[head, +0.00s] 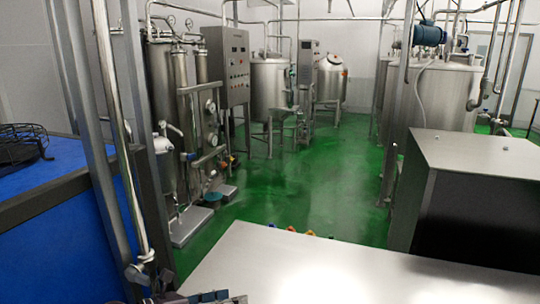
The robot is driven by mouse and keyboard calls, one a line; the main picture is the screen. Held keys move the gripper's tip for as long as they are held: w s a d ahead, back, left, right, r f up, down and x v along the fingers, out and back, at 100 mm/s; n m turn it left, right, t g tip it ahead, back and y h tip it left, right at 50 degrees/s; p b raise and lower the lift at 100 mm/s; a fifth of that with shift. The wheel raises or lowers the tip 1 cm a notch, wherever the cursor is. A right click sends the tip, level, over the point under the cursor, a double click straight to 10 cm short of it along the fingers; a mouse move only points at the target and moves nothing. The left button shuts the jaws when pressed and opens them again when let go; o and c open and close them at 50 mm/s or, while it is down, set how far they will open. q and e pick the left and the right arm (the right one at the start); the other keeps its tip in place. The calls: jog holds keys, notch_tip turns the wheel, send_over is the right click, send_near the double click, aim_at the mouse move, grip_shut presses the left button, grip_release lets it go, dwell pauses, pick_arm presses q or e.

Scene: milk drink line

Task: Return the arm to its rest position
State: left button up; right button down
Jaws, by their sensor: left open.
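My left gripper (207,297) shows only in part at the bottom edge of the head view, left of centre. It is open, and I see nothing held in it. It is at the near left corner of a bright metal tabletop (330,268); I cannot tell whether it touches it. Most of the left arm is out of the picture. My right gripper and arm are not in view.
A steel frame with a pipe (112,110) stands close on the left, beside a blue surface (50,215). A dark-sided metal box (470,190) stands at the right. Green floor (300,190) lies open between tanks and a control cabinet (232,68).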

pick_arm(q)
notch_tip(320, 180, up, 11)
jog(key=a+n+t+y, duration=0.3)
jog(key=n+t, duration=0.7)
jog(key=n, duration=0.6)
jog(key=s+a+f+n+y, duration=0.2)
jog(key=a+f+n+y, duration=0.3)
jog(key=a+n+y, duration=0.45)
jog(key=s+a+f+n+g+y, duration=0.1)
jog(key=s+a+f+n+g, duration=0.1)
jog(key=s+f+n+g, duration=1.15)
jog(key=s+d+f+h, duration=0.15)
jog(key=s+f, duration=0.25)
jog(key=s, duration=0.4)
jog(key=s+d+f, duration=0.3)
jog(key=s+f, duration=0.1)
jog(key=s, duration=0.4)
notch_tip(320, 180, down, 27)
jog(key=s+g, duration=0.2)
jog(key=g, duration=0.1)
jog(key=s+a+f, duration=0.3)
jog(key=s+f, duration=1.2)
jog(key=s, duration=0.2)
jog(key=shift+s+f+g, duration=0.2)
jog(key=shift+f+g, duration=0.15)
